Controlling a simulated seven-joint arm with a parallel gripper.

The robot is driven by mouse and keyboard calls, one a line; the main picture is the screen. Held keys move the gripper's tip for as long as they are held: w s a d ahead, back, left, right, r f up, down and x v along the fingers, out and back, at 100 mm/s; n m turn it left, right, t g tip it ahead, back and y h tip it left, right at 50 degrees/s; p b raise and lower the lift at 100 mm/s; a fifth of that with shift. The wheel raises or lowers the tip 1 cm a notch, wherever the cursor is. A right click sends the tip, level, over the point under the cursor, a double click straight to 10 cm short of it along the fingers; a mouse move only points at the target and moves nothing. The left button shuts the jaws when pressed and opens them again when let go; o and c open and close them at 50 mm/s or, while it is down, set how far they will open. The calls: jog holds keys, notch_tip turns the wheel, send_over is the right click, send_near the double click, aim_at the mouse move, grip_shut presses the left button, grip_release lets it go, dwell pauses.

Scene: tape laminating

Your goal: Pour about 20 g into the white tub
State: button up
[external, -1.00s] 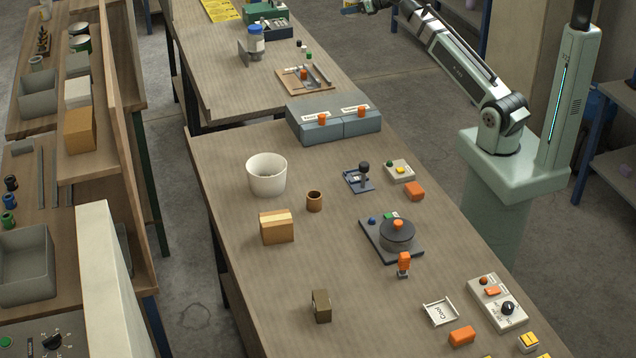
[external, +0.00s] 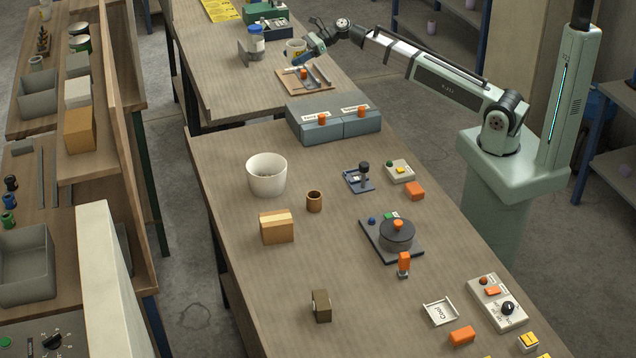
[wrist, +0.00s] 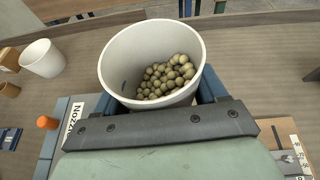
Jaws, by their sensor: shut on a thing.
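My gripper (external: 312,52) is above the far table. It is shut on a white cup (external: 295,47), which also fills the middle of the wrist view (wrist: 120,65). Several tan round pellets (wrist: 168,78) lie in the cup, gathered on one side of its bottom. The white tub (external: 266,178) stands upright on the near table, well apart from my gripper. The tub also shows at the left of the wrist view (wrist: 42,59). In the external view something small shows at the bottom of the tub, too small to make out.
A grey-blue two-drawer box (external: 333,125) with orange knobs stands at the near table's far end. A blue-lidded jar (external: 256,42) and a wooden board with a fixture (external: 304,80) are near my gripper. A brown cup (external: 314,202) and a cardboard box (external: 277,227) stand near the tub.

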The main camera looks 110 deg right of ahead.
jog(key=w+a+f+n+g+y, duration=0.2)
jog(key=w+a+f+n+y, duration=0.1)
jog(key=w+a, duration=0.4)
jog(key=w+a+f+n+g+y, duration=0.2)
jog(key=w+a+f+n+y, duration=0.2)
jog(key=a, duration=0.9)
jog(key=w+a+f+n+g+y, duration=0.2)
jog(key=w+a+f+n+y, duration=0.1)
jog(key=w+a, duration=0.7)
jog(key=shift+w+a+f+n+y, duration=0.15)
jog(key=shift+f+y, duration=0.05)
jog(key=shift+f, duration=0.25)
jog(key=shift+w+a+f+n+y, duration=0.1)
jog(key=shift+a+f+n+y, duration=0.1)
jog(key=shift+f, duration=0.2)
jog(key=shift+w+a+r+n+g+h, duration=0.1)
jog(key=shift+a+r+n+g+h, duration=0.25)
jog(key=shift+h, duration=0.55)
jog(key=a+r+g+h, duration=0.1)
jog(key=h, duration=0.2)
jog(key=a+r+n+h, duration=0.1)
jog(key=r+h, duration=0.1)
jog(key=h, duration=0.1)
jog(key=a+r+g+h, duration=0.1)
jog(key=h, duration=0.2)
jog(key=shift+w+a+r+n+g+h+p, duration=0.25)
jog(key=shift+w+r+n+g+h+p, duration=0.05)
jog(key=shift+w+r+n+g, duration=0.1)
